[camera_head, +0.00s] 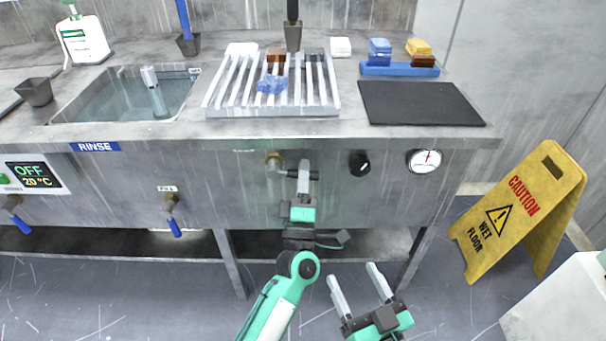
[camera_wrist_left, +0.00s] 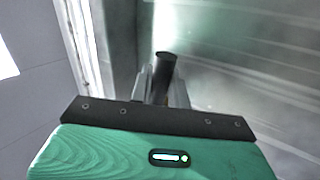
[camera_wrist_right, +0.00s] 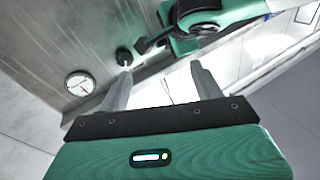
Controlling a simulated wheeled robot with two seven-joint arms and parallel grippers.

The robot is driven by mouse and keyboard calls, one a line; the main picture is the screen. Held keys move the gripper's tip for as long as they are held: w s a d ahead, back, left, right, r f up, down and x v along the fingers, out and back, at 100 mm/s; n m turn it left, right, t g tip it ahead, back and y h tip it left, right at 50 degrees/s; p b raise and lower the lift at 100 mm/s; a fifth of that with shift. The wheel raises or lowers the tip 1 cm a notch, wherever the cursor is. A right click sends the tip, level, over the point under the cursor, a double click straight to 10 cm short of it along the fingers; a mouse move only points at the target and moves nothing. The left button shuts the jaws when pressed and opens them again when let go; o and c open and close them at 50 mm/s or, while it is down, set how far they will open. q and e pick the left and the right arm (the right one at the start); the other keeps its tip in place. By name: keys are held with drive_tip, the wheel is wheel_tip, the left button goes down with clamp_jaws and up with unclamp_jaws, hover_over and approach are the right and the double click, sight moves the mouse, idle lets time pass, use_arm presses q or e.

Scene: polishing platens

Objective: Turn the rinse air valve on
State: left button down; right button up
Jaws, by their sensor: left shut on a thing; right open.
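A brass valve fitting (camera_head: 274,158) sticks out of the front panel of the steel bench, below the slatted rack. A dark handle (camera_head: 314,175) shows beside it. My left gripper (camera_head: 304,176) is shut on this handle and hides part of it. In the left wrist view a dark cylindrical handle end (camera_wrist_left: 165,62) stands up between the fingers. My right gripper (camera_head: 354,275) is open and empty, low in front of the bench. In the right wrist view its fingers are apart with nothing between them.
Right of the valve are a black knob (camera_head: 359,163) and a round gauge (camera_head: 424,161). A blue-handled tap (camera_head: 172,214) hangs left, under the rinse sink (camera_head: 122,104). A display (camera_head: 34,174) reads OFF, 20 °C. A yellow caution sign (camera_head: 520,212) stands on the right.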

use_arm(q)
drive_tip(key=c, duration=1.4)
unclamp_jaws()
drive_tip(key=shift+s+f, duration=0.35)
drive_tip(key=shift+s, duration=0.1)
drive_tip(key=v, duration=1.2)
drive_tip(key=shift+s, duration=0.3)
use_arm(e)
drive_tip(key=shift+s+a+f+g, duration=0.15)
drive_tip(key=shift+f+g, duration=0.1)
drive_tip(key=shift+f, duration=0.15)
drive_tip(key=shift+s+a+f+g, duration=0.1)
drive_tip(key=shift+f+g, duration=0.15)
drive_tip(key=shift+f, duration=0.15)
use_arm(q)
drive_tip(key=shift+f, duration=0.15)
